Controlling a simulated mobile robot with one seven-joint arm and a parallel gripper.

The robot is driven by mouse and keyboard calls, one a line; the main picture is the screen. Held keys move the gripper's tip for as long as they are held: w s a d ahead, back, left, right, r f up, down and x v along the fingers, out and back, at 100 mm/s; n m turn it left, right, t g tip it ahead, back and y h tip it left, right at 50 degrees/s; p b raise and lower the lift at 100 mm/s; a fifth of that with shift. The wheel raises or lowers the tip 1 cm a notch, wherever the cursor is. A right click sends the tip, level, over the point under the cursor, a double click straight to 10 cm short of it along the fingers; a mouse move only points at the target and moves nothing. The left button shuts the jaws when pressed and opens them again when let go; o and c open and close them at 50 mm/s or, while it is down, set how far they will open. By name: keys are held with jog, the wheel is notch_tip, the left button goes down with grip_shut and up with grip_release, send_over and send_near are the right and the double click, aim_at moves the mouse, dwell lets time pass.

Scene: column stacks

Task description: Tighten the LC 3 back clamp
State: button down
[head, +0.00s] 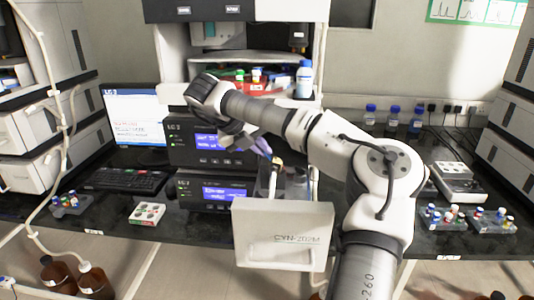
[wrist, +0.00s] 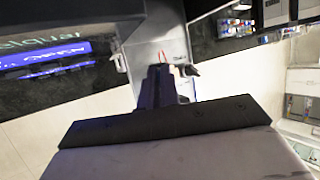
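The LC 3 stack's two dark modules, the upper (head: 207,140) and lower (head: 213,192), have lit blue displays and stand at the centre of the head view. An open compartment with a white front panel (head: 283,236) marked CYN-202M juts out beside the lower module. My gripper (head: 266,152) points down over this compartment; its fingertips (wrist: 161,70) also show in the wrist view. A small dark fitting with a pale top (head: 275,163) stands just below the fingers. A small grey-and-dark part (wrist: 187,70) sits beside the fingertips. I cannot tell which clamp this is, or whether the fingers touch it.
A keyboard (head: 125,180) and monitor (head: 134,118) are left of the stack. Vial racks (head: 444,216) sit on the bench at right. The panel's upright walls closely bound the space around my gripper.

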jog(key=shift+a+f+h+b, duration=0.3)
jog(key=shift+a+h+b, duration=0.25)
jog(key=shift+h, duration=0.45)
jog(key=shift+n, duration=0.3)
jog(key=c, duration=1.6)
grip_release()
jog(key=shift+f, duration=0.1)
jog(key=p+v, duration=0.7)
jog(key=v, duration=0.6)
jog(key=shift+s+a+p, duration=0.25)
jog(key=shift+a+p, duration=0.1)
